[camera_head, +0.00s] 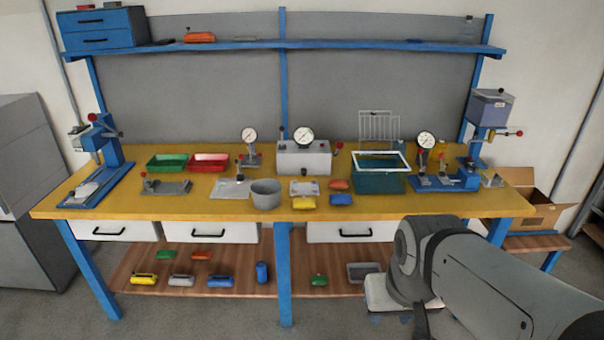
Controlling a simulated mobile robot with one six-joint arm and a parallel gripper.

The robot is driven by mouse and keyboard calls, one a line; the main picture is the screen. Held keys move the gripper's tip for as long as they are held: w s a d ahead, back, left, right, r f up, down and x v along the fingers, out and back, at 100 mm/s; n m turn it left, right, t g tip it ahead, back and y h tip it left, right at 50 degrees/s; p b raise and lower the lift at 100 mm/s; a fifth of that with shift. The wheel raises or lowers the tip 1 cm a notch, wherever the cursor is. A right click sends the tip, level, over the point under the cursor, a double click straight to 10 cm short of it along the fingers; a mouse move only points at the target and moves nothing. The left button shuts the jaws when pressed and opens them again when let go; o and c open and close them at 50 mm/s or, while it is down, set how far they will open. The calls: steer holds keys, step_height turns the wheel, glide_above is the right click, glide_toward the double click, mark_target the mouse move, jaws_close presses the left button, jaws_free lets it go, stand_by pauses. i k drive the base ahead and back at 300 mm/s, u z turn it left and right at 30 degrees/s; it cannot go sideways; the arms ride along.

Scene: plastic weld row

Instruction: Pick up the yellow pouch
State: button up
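A small yellow pouch (304,203) lies near the front edge of the yellow-topped workbench (340,212), just right of a grey round bowl. A second yellow pouch (143,279) lies on the wooden lower shelf at the left. My arm reaches in from the lower right, in front of the bench's right end. My gripper's fingers cannot be made out, so its state does not show.
A teal bin (379,181) stands to the right. Gauge presses stand behind. The bench front right of the blue pouch is clear.

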mark_target(305, 203)
steer(key=u, duration=0.5)
steer(key=i, duration=1.65)
steer(key=u, duration=0.05)
